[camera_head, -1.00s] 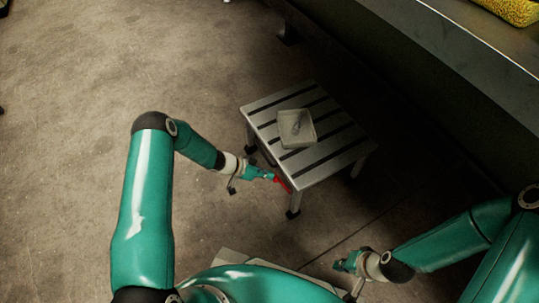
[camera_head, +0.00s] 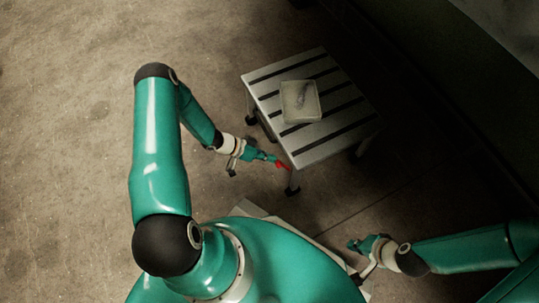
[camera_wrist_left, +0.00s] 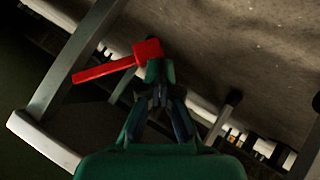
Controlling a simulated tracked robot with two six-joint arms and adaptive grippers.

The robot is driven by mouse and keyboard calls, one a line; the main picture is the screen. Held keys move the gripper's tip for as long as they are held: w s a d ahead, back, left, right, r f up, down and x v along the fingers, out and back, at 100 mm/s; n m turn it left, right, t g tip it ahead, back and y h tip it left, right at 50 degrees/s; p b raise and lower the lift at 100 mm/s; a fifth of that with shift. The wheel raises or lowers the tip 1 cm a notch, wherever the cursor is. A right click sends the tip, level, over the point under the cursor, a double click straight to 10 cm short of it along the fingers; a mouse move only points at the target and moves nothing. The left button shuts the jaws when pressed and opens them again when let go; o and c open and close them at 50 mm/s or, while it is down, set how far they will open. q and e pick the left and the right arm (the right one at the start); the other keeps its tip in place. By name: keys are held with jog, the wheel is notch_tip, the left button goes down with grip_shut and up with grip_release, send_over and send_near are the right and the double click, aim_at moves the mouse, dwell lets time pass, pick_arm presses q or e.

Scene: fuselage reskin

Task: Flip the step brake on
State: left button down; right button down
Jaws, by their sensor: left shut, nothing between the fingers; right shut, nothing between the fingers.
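The step (camera_head: 262,78) is a grey metal stool with a slatted top and dark gaps, standing on the floor ahead of me. The red brake lever (camera_head: 283,165) is low at its near left side. In the left wrist view the red lever (camera_wrist_left: 105,69) has a square head and a long bar pointing left. My left gripper (camera_head: 275,158) is shut and empty, with its tips at the red head, touching or nearly so; it also shows in the left wrist view (camera_wrist_left: 156,68). My right gripper (camera_head: 354,245) is shut and empty, off to the right, away from the step.
A pale open tray (camera_head: 300,101) with a small dark item sits on the step top. A dark bench or wall (camera_head: 455,85) runs along the right. The floor (camera_head: 60,150) on the left is clear.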

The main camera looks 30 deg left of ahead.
pick_arm(q)
jog(key=shift+d+f, duration=0.1)
dwell(0.3)
jog(key=s+a+r, duration=0.3)
jog(key=a+r, duration=0.1)
jog(key=a, duration=0.4)
jog(key=shift+s+a+r+p, duration=0.2)
jog(key=shift+s+r+p, duration=0.05)
jog(key=shift+s+p, duration=0.1)
